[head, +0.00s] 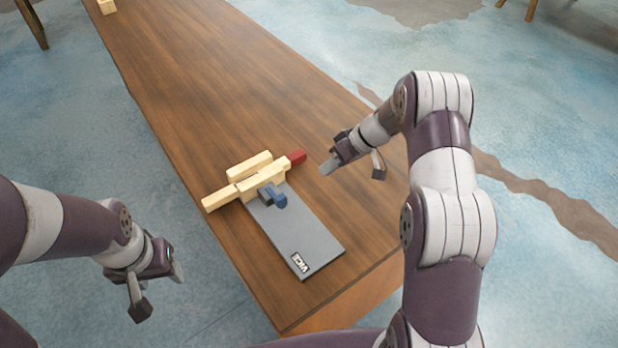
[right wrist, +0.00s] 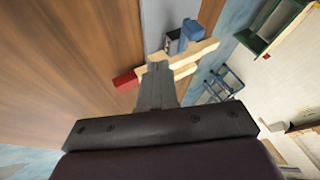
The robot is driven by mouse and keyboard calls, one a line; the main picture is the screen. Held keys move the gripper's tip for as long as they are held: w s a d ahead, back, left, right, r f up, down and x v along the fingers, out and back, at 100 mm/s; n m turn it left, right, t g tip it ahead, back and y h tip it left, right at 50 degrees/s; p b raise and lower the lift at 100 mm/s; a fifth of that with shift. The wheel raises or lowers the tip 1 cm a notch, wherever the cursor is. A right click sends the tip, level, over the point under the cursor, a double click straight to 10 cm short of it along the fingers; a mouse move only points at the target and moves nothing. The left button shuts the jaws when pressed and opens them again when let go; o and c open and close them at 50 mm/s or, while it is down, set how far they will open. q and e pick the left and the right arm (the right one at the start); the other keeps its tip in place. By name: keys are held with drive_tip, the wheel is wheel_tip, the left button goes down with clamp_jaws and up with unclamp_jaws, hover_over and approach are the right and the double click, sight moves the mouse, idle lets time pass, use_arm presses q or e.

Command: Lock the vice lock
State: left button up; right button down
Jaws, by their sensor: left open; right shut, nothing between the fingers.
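The vice lies on the wooden table, with a grey base plate (head: 300,235) labelled VICE at its near end. A blue lock piece (head: 280,200) sits on the plate beside pale wooden bars (head: 230,196). One bar has a red end (head: 297,157). In the right wrist view the blue piece (right wrist: 190,33), red end (right wrist: 125,80) and bars (right wrist: 205,52) show beyond the fingers. My right gripper (head: 353,167) is shut and empty, above the table to the right of the red end. My left gripper (head: 158,288) is open and empty, left of the table, away from the vice.
The wooden table (head: 190,70) runs away to the back left and is mostly clear. A small pale block (head: 106,6) lies at its far end. The right wrist view also shows a green tray-like thing (right wrist: 270,35) and a blue frame (right wrist: 225,82) in the background.

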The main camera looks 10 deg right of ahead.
drive_tip(key=p, duration=0.3)
approach(275, 193)
drive_tip(key=d+f, duration=0.1)
drive_tip(key=f, duration=0.1)
drive_tip(key=d+f, duration=0.1)
drive_tip(key=d, duration=0.1)
drive_tip(key=shift+s+f, duration=0.1)
drive_tip(key=shift+f, duration=0.3)
drive_tip(key=a, duration=0.1)
drive_tip(key=s+a+p, duration=0.1)
drive_tip(key=a, duration=0.1)
drive_tip(key=shift+s, duration=0.1)
drive_tip(key=shift+s+a+f, duration=0.15)
drive_tip(key=shift+s+a, duration=0.05)
drive_tip(key=shift+a, duration=0.2)
drive_tip(key=shift+w, duration=0.1)
